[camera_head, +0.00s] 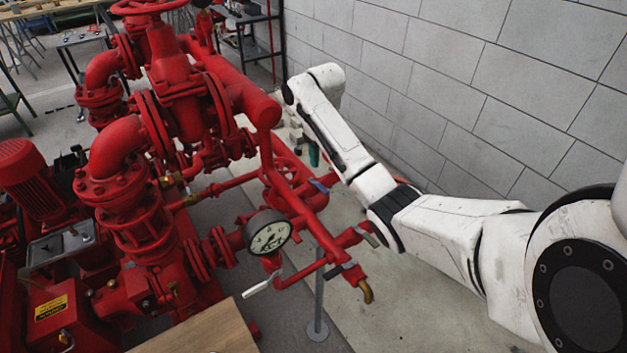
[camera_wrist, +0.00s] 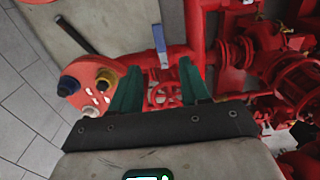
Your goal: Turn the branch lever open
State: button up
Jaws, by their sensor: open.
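A blue lever (camera_wrist: 159,40) stands out from a red pipe in the wrist view, just beyond my fingertips. It also shows in the head view (camera_head: 320,186), below and right of my gripper. My gripper (camera_wrist: 159,67) is open, with its two green fingers apart and nothing between them except the view of pipe and a red handwheel beyond. In the head view my gripper (camera_head: 313,156) is mostly hidden behind my forearm. A white-handled lever (camera_head: 257,290) sits lower on the red pipework. I cannot tell which one is the branch lever.
A round pressure gauge (camera_head: 268,232) and a brass spout (camera_head: 367,291) stand on the near pipes. A red handwheel (camera_wrist: 163,96) lies beyond my fingers. A block wall (camera_head: 480,90) closes the right side.

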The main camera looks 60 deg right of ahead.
jog(key=b, duration=0.5)
send_over(321, 188)
notch_tip(321, 188, down, 8)
jog(key=shift+d+r, duration=0.1)
jog(key=shift+f, duration=1.3)
grip_shut()
